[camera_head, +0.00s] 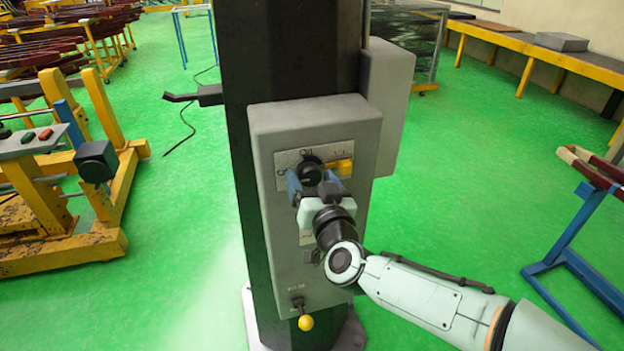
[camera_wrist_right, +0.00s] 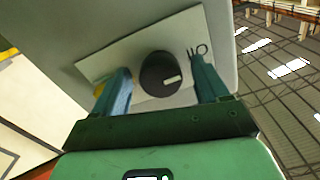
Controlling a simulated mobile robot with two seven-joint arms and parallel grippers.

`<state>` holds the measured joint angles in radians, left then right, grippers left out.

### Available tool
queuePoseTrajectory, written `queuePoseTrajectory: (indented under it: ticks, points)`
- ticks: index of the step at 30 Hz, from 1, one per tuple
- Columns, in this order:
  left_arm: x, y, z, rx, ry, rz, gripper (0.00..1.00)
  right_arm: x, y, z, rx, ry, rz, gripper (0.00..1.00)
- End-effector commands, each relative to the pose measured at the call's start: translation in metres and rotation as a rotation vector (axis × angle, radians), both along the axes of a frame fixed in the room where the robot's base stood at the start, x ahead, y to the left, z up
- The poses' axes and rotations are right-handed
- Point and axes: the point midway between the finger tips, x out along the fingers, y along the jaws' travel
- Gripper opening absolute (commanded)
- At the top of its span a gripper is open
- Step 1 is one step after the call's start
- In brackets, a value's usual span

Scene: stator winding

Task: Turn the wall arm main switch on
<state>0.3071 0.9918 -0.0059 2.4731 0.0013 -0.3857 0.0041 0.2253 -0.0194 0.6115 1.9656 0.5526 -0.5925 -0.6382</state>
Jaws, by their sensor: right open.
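The main switch is a round black knob (camera_head: 309,171) on a pale label plate near the top of a grey control box (camera_head: 268,135). My right gripper (camera_head: 313,183) is open in front of the box, with its two blue fingers on either side of the knob. In the right wrist view the knob (camera_wrist_right: 161,75) sits between the open fingertips (camera_wrist_right: 161,84), with a gap on each side. A short light mark shows on the knob's face. I cannot tell whether the fingertips reach past the knob's face. My left gripper is not in view.
The box is mounted on a dark column (camera_head: 253,60). A yellow-tipped lever (camera_head: 305,322) sticks out low on the box. Yellow machine frames (camera_head: 105,190) stand at left, and a blue-legged stand (camera_head: 565,240) at right. Green floor between them is open.

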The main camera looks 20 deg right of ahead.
Motion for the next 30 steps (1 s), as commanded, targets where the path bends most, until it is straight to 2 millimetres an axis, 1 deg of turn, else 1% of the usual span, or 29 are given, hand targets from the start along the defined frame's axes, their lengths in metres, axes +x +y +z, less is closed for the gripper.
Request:
queuePoseTrajectory:
  ticks: [5,6,8,9,10,20,26,30]
  points:
    - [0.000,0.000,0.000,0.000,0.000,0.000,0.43,0.000,0.000,0.000,0.000,0.000,0.000,0.74]
    - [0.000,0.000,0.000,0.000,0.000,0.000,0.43,0.000,0.000,0.000,0.000,0.000,0.000,0.61]
    - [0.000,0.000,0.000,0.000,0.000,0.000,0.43,0.000,0.000,0.000,0.000,0.000,0.000,0.42]
    - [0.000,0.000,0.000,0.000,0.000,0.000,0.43,0.000,0.000,0.000,0.000,0.000,0.000,0.29]
    - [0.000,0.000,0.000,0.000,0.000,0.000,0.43,0.000,0.000,0.000,0.000,0.000,0.000,0.19]
    - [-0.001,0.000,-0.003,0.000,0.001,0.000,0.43,0.000,0.001,0.000,0.030,0.001,0.001,0.18]
    - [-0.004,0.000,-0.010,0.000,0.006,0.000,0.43,-0.001,0.001,-0.001,0.127,0.004,0.002,0.18]
    - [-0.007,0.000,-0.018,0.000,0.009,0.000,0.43,-0.001,0.002,-0.001,0.237,0.008,0.002,0.18]
